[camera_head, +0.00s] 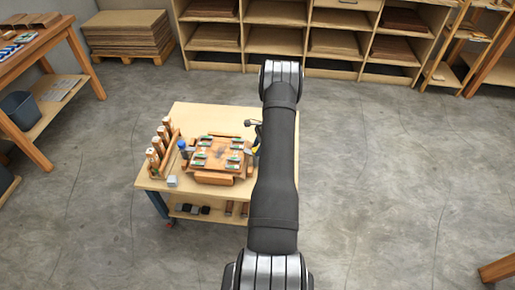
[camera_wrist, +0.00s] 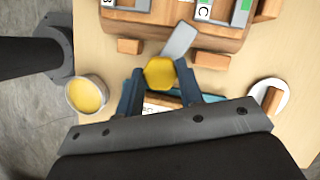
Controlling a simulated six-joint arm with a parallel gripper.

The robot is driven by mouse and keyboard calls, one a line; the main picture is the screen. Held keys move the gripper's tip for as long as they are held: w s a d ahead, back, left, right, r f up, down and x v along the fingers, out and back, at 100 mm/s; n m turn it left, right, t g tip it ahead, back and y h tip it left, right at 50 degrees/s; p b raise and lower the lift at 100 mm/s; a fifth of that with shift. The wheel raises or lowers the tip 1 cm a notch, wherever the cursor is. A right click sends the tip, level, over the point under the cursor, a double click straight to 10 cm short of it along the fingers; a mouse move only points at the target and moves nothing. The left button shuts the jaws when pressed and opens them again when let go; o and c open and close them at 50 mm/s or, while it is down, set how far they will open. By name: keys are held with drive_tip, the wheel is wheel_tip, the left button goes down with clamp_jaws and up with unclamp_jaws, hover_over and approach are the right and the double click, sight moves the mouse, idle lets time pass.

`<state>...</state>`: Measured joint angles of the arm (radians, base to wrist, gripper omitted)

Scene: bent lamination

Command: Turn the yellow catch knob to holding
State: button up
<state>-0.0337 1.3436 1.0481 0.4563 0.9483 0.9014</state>
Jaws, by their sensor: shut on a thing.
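The yellow catch knob (camera_wrist: 159,73) shows in the wrist view between the two blue-grey fingers of my gripper (camera_wrist: 161,82), which is shut on it. A flat grey metal lever (camera_wrist: 179,42) reaches from beside the knob up and to the right, towards a wooden block form (camera_wrist: 175,14). In the head view only a small bit of yellow (camera_head: 256,149) shows beside my arm, and the arm hides most of that area. The knob's marked positions cannot be read, as my gripper covers part of the label below it.
The workbench (camera_head: 202,112) carries the wooden form (camera_head: 214,173) with several clamps on it. A round cup with yellow contents (camera_wrist: 87,94) stands left of the gripper, and a white dish (camera_wrist: 269,98) stands to the right. Small wooden blocks (camera_wrist: 130,46) lie near the knob.

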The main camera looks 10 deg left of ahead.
drive_tip(key=shift+w+n+g+h, duration=0.1)
drive_tip(key=shift+n+g+h, duration=0.45)
drive_tip(key=shift+n, duration=1.65)
drive_tip(key=o, duration=1)
drive_tip(key=v, duration=1.7)
drive_tip(key=shift+w, duration=0.3)
drive_tip(key=shift+d, duration=0.15)
